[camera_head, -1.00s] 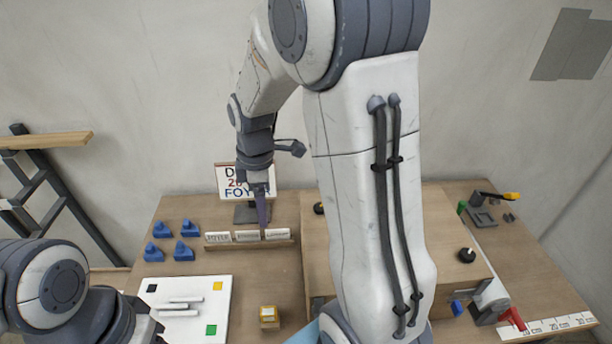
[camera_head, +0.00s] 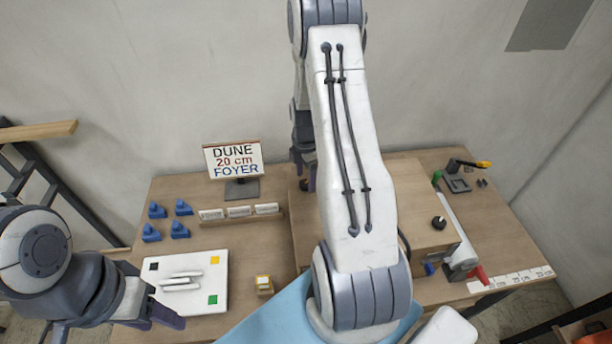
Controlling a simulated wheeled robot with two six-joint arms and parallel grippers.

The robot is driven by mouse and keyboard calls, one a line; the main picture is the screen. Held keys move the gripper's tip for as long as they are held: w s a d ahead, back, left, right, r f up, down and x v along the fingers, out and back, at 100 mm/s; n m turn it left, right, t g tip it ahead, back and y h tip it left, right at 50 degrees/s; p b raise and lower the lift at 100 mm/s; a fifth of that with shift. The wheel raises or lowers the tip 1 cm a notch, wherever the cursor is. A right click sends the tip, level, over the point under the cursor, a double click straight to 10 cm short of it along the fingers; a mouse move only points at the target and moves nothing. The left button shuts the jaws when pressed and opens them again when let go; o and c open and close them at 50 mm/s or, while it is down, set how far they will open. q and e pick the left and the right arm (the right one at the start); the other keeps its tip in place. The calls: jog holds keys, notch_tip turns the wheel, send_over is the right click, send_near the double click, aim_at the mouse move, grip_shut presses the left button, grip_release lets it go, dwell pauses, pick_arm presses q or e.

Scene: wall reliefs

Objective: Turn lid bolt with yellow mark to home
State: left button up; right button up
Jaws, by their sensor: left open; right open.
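A wooden box with a flat lid (camera_head: 405,185) stands on the table, its middle covered by my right arm. A round black knob (camera_head: 439,222) sits on the lid's right part, and another dark knob (camera_head: 304,185) shows at its left edge. No yellow mark can be made out on either knob. My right gripper (camera_head: 306,172) is open, pointing down over the lid's left edge close to the dark knob; my arm partly hides it. My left gripper (camera_head: 160,318) is open and empty at the lower left, over the front edge of the white board.
A sign (camera_head: 233,158) reads DUNE, 20 cm, FOYER. A rack of labelled plates (camera_head: 240,214), several blue pieces (camera_head: 180,230), a white board (camera_head: 215,265) and a yellow-topped block (camera_head: 264,284) lie left.

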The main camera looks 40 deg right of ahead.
jog(key=shift+f, duration=0.7)
grip_shut()
